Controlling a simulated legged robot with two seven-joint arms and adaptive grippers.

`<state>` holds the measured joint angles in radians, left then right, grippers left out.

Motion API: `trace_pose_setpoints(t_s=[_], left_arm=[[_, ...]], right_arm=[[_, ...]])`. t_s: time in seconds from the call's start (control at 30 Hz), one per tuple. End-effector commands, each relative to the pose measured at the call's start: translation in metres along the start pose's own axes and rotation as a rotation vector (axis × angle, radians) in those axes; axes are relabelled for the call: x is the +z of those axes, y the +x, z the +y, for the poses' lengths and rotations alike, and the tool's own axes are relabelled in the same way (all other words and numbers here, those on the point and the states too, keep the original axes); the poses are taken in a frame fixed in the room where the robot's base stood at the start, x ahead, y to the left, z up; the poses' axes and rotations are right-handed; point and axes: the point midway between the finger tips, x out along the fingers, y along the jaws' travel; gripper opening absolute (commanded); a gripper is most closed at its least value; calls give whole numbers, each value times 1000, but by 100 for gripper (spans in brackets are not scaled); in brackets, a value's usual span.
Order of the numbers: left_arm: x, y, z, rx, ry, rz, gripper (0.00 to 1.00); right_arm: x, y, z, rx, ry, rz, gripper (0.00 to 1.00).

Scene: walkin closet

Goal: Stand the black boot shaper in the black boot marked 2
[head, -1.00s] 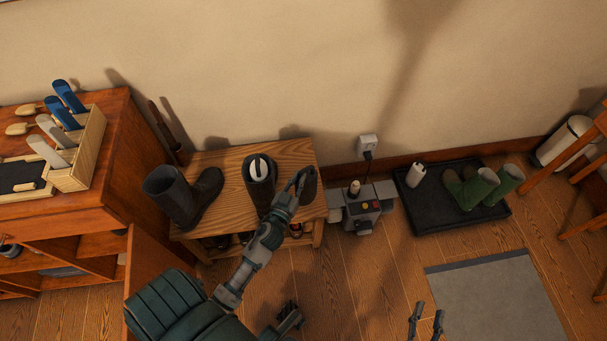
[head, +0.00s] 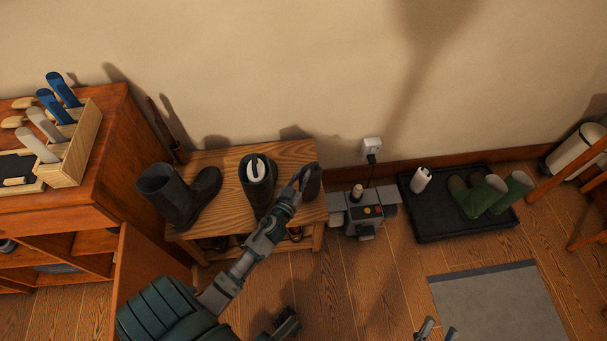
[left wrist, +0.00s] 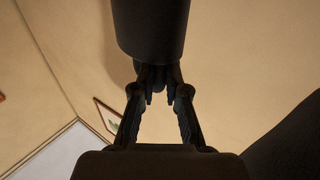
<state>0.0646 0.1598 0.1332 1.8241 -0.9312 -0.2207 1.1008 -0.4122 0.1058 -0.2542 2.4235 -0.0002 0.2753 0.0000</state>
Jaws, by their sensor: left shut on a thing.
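A black boot (head: 178,197) stands on the left of the wooden bench, its shaft open at the top. A second dark boot (head: 257,190) stands mid-bench with a white looped piece (head: 257,168) in its opening. No number is readable on either. My left gripper (head: 304,178) is at the bench's right end, shut on a dark piece (head: 313,183), apparently the black boot shaper, mostly hidden by the fingers. In the left wrist view a dark cylinder (left wrist: 150,25) is at the fingertips (left wrist: 160,92). My right gripper (head: 437,331) is at the bottom edge, fingers apart and empty.
A cabinet (head: 95,160) with a wooden rack (head: 85,150) of blue and grey tools is left of the bench (head: 215,222). Right of it are a grey device (head: 362,213), a black tray (head: 440,228) with green boots (head: 485,195), and a grey mat (head: 500,305).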

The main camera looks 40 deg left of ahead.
Motion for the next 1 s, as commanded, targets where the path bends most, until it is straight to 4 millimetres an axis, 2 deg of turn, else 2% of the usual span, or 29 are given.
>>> trace_pose_setpoints(t_s=[0.13,0.17,0.23,0.63,0.77,1.0], left_arm=[[2,0,0,0,-1,0,0],[2,0,0,0,-1,0,20],[2,0,0,0,-1,0,38],[-1,-2,0,0,-2,0,38],[0,-26,0,-1,-5,-2,38],[1,-81,0,-1,-4,-3,38]], right_arm=[[-2,-1,0,0,2,23,40],[-2,0,0,-1,1,24,40],[-2,1,0,-1,1,22,40],[1,2,0,0,-1,-6,40],[4,2,0,0,-2,-30,40],[12,2,1,2,-5,-81,40]])
